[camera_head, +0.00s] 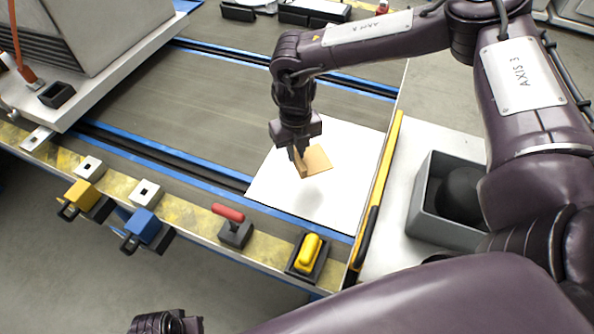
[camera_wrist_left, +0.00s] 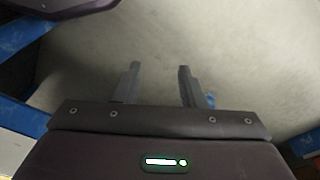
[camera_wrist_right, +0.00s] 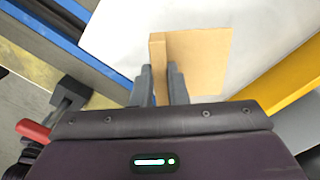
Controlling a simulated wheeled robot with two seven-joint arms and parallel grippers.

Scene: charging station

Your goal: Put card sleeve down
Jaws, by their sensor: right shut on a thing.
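The tan card sleeve (camera_head: 318,158) is at my right gripper (camera_head: 299,165), above or on a white sheet (camera_head: 340,200). In the right wrist view the sleeve (camera_wrist_right: 198,60) has a raised edge or fold, and my right gripper (camera_wrist_right: 158,85) is shut on that edge. A soft shadow lies on the sheet below the gripper; I cannot tell whether the sleeve touches the sheet. My left gripper (camera_wrist_left: 158,85) is open and empty over the grey floor. In the head view only part of the left hand shows at the bottom edge.
A yellow bar (camera_head: 378,190) runs along the sheet's right side. A grey bin (camera_head: 420,205) with a dark round thing stands beyond it. A red-handled switch (camera_head: 236,228), a yellow switch (camera_head: 308,255) and blue and yellow clamps line the front edge. The sheet around the sleeve is clear.

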